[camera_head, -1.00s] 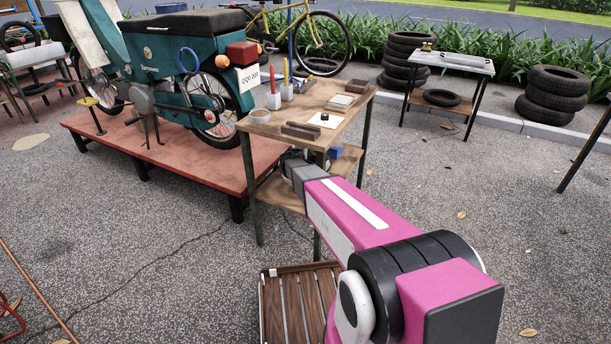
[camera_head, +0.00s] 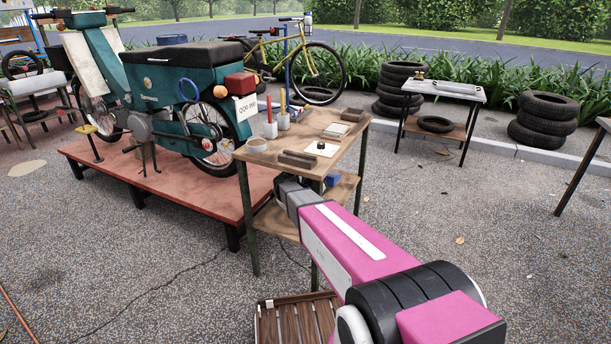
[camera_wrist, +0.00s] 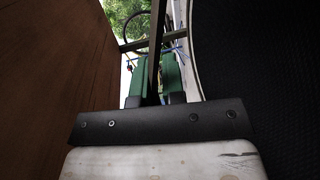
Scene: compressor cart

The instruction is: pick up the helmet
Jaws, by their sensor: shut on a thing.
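In the head view my arm reaches under the top of the wooden table to its lower shelf (camera_head: 344,190). My wrist is at the shelf's front; the fingertips and the helmet cannot be made out there. In the wrist view my gripper (camera_wrist: 154,82) shows two green-padded fingers close together with a thin dark strip between them. A large black, finely textured curved surface with a pale rim, apparently the helmet (camera_wrist: 272,75), fills the right side. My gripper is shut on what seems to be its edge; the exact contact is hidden. Brown wood (camera_wrist: 55,70) fills the left side.
The table top (camera_head: 335,130) bears a cup, candle-like sticks and small blocks. A teal moped (camera_head: 185,75) stands on a red platform (camera_head: 120,165) to the left. A slatted wooden crate (camera_head: 297,318) is below my arm. Open pavement lies to the right.

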